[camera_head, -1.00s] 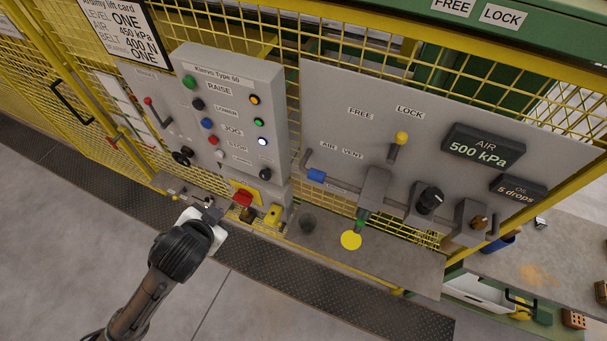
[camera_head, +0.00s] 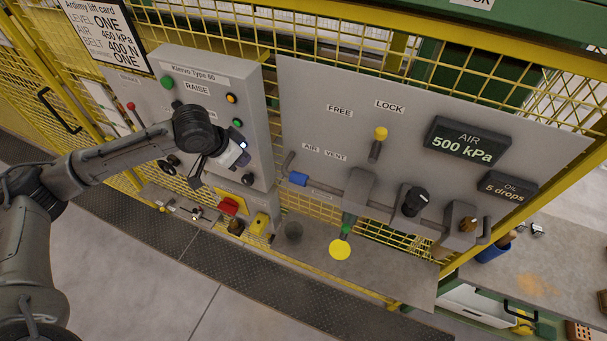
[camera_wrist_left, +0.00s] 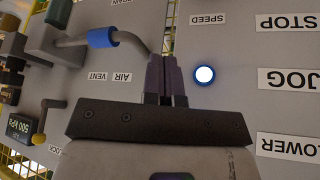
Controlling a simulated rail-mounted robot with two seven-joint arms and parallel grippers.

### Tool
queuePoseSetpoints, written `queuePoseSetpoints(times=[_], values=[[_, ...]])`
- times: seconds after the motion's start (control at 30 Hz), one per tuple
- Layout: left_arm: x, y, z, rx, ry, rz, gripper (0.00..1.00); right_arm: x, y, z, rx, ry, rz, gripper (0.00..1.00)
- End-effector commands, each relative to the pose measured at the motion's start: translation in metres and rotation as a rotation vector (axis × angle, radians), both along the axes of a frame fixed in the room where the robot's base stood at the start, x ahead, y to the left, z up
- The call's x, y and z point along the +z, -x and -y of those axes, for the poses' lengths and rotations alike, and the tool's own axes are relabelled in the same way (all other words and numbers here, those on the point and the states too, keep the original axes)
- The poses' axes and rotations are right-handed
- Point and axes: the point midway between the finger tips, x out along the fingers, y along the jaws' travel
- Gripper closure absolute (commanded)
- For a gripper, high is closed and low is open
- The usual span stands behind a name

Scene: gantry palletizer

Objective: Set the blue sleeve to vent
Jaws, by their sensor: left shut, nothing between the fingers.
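The blue sleeve (camera_head: 298,179) sits around the grey pipe on the right-hand panel, near the pipe's left bend. In the head view it is below and slightly left of the AIR label (camera_head: 311,148), with the VENT label (camera_head: 335,155) further right. The sleeve also shows at the upper left of the left wrist view (camera_wrist_left: 103,38). My left gripper (camera_head: 246,160) is in front of the grey button box, left of the sleeve and apart from it. Its fingers (camera_wrist_left: 167,75) are shut and empty. My right gripper is not in view.
The button box (camera_head: 257,115) stands out left of the panel; a lit white button (camera_wrist_left: 204,74) is close to my fingers. A yellow-knobbed lever (camera_head: 380,134), black knob (camera_head: 415,201) and gauge reading 500 kPa (camera_head: 467,142) are to the right. A ledge (camera_head: 375,262) runs below.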

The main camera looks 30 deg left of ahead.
Motion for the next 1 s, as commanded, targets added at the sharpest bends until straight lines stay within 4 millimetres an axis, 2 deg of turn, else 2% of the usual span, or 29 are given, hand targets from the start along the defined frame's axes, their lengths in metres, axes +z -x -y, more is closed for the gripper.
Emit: queuePoseSetpoints(times=[0.2,0.3,0.83,1.0], values=[[0.008,-0.002,0.028,0.153,0.32,-0.059,1.0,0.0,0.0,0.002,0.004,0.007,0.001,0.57],[0.011,-0.005,0.031,0.206,0.376,-0.056,1.0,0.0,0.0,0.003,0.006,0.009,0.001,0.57],[0.012,-0.006,0.032,0.254,0.402,-0.066,1.0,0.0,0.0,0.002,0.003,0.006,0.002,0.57],[0.004,-0.01,0.036,0.255,0.403,-0.067,1.0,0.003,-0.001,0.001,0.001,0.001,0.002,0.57]])
